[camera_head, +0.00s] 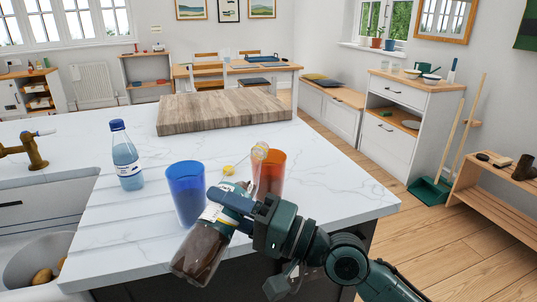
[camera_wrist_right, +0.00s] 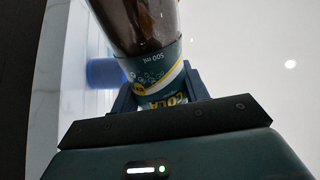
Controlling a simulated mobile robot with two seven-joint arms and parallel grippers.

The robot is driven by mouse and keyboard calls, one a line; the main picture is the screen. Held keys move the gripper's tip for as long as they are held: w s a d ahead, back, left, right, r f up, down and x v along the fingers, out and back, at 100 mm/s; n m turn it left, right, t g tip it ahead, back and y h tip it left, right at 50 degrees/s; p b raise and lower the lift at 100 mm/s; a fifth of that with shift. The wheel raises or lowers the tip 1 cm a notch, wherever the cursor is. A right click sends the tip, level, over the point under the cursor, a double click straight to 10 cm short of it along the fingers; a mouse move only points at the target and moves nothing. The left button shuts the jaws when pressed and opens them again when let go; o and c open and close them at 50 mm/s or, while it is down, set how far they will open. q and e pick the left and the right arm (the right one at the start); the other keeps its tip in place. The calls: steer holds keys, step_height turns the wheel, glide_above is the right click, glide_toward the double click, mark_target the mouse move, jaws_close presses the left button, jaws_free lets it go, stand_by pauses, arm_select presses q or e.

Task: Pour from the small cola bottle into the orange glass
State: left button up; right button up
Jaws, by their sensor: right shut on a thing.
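The cola bottle (camera_head: 200,250) is tilted in my right gripper (camera_head: 232,204), with its dark, filled base towards me. Its clear upper end (camera_head: 259,152) appears close to the rim of the orange glass (camera_head: 271,172). I cannot tell whether it touches the glass or is over it. The orange glass stands on the white counter, partly hidden by the bottle and gripper. The right wrist view shows the bottle's label (camera_wrist_right: 158,78) between the gripper's fingers (camera_wrist_right: 160,95). No stream of liquid is visible. My left gripper is out of view.
A blue glass (camera_head: 186,190) stands just left of the cola bottle. A water bottle (camera_head: 126,158) stands further left, near the sink. A wooden board (camera_head: 222,110) lies at the back of the counter (camera_head: 335,185). A small yellow thing (camera_head: 228,170) lies near the orange glass. The counter's right side is clear.

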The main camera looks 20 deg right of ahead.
mark_target(227, 187)
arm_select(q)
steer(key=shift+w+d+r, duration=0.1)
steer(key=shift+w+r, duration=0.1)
arm_select(e)
steer(key=shift+r, duration=0.15)
steer(key=shift+r+m+p, duration=0.15)
steer(key=shift+m+p, duration=0.15)
steer(key=shift+p, duration=0.1)
arm_select(q)
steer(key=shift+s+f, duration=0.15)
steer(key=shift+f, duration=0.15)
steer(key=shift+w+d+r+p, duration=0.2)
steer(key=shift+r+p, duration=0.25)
steer(key=shift+p, duration=0.15)
arm_select(e)
steer(key=shift+r+m, duration=0.35)
steer(key=shift+m, duration=0.05)
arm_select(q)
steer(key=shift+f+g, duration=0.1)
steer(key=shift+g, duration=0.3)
arm_select(e)
steer(key=shift+r, duration=0.15)
arm_select(q)
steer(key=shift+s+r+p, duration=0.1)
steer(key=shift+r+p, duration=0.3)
steer(key=shift+p, duration=0.3)
arm_select(e)
steer(key=shift+w+d+r+m+t, duration=0.1)
steer(key=shift+r+m+t, duration=0.15)
steer(key=shift+m+t, duration=0.15)
